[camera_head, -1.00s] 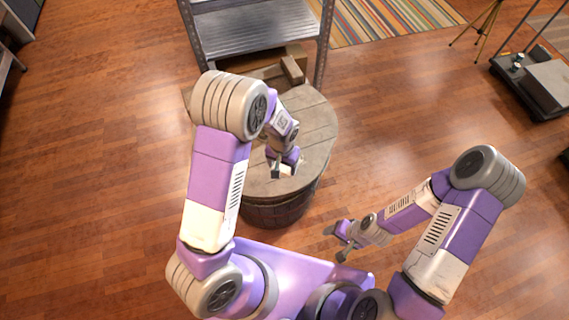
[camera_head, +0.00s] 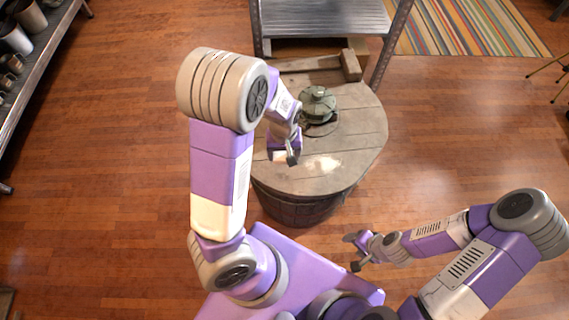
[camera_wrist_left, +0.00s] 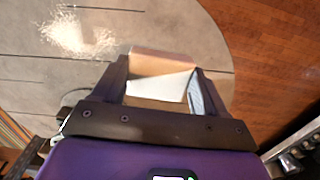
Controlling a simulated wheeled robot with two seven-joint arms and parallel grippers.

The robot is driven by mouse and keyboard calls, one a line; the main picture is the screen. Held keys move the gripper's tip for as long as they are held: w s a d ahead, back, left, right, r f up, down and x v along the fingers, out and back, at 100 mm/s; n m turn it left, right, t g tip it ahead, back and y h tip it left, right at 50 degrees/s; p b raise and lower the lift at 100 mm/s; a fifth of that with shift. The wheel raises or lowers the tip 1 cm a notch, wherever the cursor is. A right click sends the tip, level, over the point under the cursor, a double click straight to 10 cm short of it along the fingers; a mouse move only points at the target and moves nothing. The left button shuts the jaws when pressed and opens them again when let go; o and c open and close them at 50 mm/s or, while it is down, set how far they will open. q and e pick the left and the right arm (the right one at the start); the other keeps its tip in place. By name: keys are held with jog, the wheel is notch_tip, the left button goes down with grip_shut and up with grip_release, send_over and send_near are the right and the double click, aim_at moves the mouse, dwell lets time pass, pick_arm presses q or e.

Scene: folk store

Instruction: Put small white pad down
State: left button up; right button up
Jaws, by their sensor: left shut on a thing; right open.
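The small white pad (camera_wrist_left: 160,86) sits between the two fingers of my left gripper (camera_wrist_left: 160,82) in the left wrist view. Its near face is white and a tan face shows beyond it. In the head view my left gripper (camera_head: 284,158) is over the left front part of the round wooden barrel top (camera_head: 350,135), shut on the pad, which is mostly hidden there. I cannot tell whether the pad touches the wood. My right gripper (camera_head: 356,252) is open and empty, in front of the barrel and to its right.
A green metal lantern-like object (camera_head: 318,102) stands on the barrel behind my left gripper. A wooden block (camera_head: 351,66) lies at the back, by a metal shelf (camera_head: 320,17). The barrel's right side is clear.

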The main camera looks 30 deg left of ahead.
aim_at(284, 168)
pick_arm(q)
jog(key=shift+f+b, duration=1.25)
jog(key=shift+f, duration=1.9)
jog(key=shift+f, duration=0.2)
jog(key=o, duration=1)
jog(key=shift+r, duration=0.15)
notch_tip(284, 168, up, 12)
jog(key=p, duration=0.6)
jog(key=shift+r, duration=0.1)
